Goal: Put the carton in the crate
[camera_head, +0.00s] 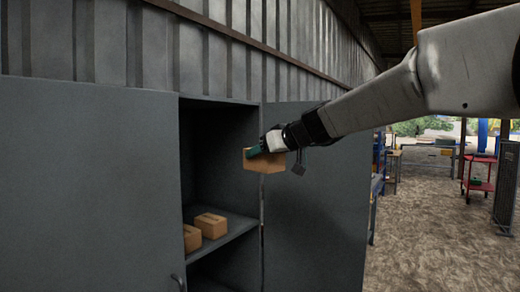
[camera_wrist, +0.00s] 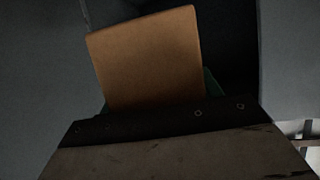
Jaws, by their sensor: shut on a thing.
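My gripper (camera_head: 262,149) is shut on a brown carton (camera_head: 264,161) and holds it in the air in front of the grey cabinet's opening. The carton also fills the middle of the wrist view (camera_wrist: 147,60), beyond the dark gripper body, with a bit of green finger (camera_wrist: 212,88) beside it. Most of the fingers are hidden there. Two more brown cartons sit on the cabinet shelf (camera_head: 232,229): one whole (camera_head: 211,225) and one partly hidden (camera_head: 192,238) by the left door. No crate can be made out in either view.
The cabinet's left door (camera_head: 90,190) and right door (camera_head: 315,210) flank the opening. A corrugated metal wall (camera_head: 250,40) rises behind. Open ground (camera_head: 430,220) lies at right, with a red cart (camera_head: 480,175) and a table (camera_head: 430,145) farther back.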

